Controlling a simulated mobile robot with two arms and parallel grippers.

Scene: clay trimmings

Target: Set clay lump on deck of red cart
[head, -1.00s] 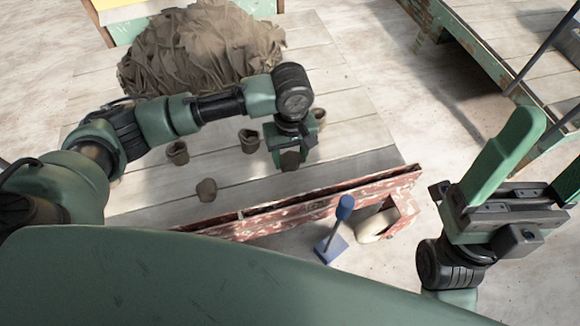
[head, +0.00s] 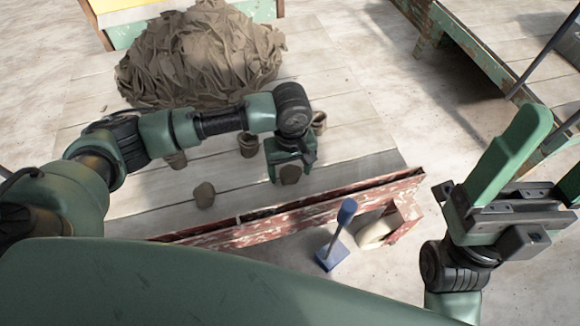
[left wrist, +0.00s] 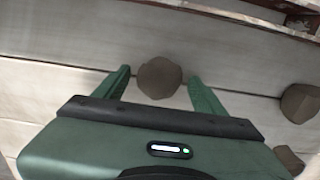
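A brown-grey clay lump (head: 290,174) shows at the fingers of my left gripper (head: 291,166) in the head view. In the left wrist view the lump (left wrist: 159,78) sits between the two green fingertips, with a narrow gap on each side, so the left gripper (left wrist: 159,74) is open around or just above it. Pale planks lie behind it. The red cart shows as a long, flaking red board (head: 285,220) in front of the planks. My right gripper (head: 548,150) is open and empty at the right of the head view.
A big heap of clay trimmings (head: 200,55) is behind. A green-edged bench (head: 480,60) is at upper right.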

